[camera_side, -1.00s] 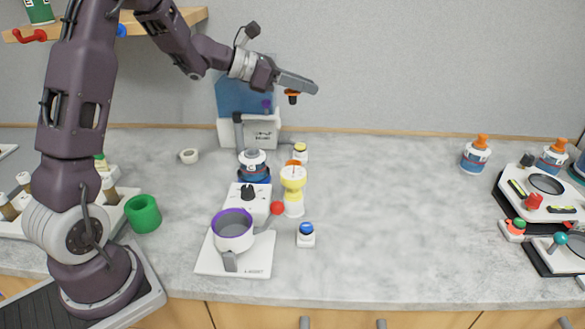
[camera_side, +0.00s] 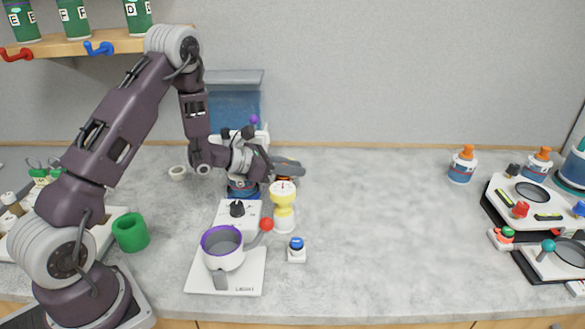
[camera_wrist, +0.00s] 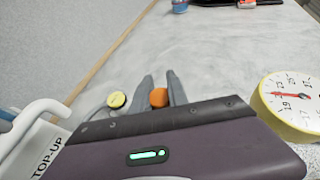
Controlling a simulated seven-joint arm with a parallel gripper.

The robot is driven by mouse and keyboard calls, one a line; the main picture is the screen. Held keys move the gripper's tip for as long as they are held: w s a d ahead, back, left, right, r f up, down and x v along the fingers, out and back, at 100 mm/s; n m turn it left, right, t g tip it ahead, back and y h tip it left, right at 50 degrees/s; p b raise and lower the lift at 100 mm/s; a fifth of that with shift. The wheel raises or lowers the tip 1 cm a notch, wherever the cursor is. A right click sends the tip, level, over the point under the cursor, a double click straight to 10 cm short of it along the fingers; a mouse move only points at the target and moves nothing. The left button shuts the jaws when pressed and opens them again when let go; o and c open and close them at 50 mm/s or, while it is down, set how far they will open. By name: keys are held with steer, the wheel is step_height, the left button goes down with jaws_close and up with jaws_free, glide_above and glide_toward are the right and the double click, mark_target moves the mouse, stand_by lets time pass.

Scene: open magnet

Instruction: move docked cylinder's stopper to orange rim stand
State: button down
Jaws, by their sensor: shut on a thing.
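My gripper (camera_side: 288,167) is low behind the yellow dial timer, shut on a stopper. The stopper's orange top (camera_wrist: 159,97) shows between the two fingers in the wrist view. In the side view only a sliver of orange shows under the fingers, partly hidden by the dial. The docked cylinder (camera_side: 243,191), blue and white, stands behind the white knob unit, mostly covered by my wrist. A small yellow-topped piece (camera_wrist: 116,100) is left of the fingers in the wrist view. I cannot make out the orange rim stand; my gripper and the dial cover that area.
The yellow dial timer (camera_side: 283,205) stands just in front of my gripper and shows at the right in the wrist view (camera_wrist: 292,100). A blue-topped stand (camera_side: 296,249) and a purple-rimmed pot (camera_side: 222,246) are nearer the front.

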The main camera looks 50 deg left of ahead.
steer(key=shift+f, duration=0.15)
steer(key=shift+f, duration=0.15)
steer(key=c, duration=1.3)
jaws_free()
steer(key=shift+f, duration=0.1)
steer(key=shift+s+f, duration=0.1)
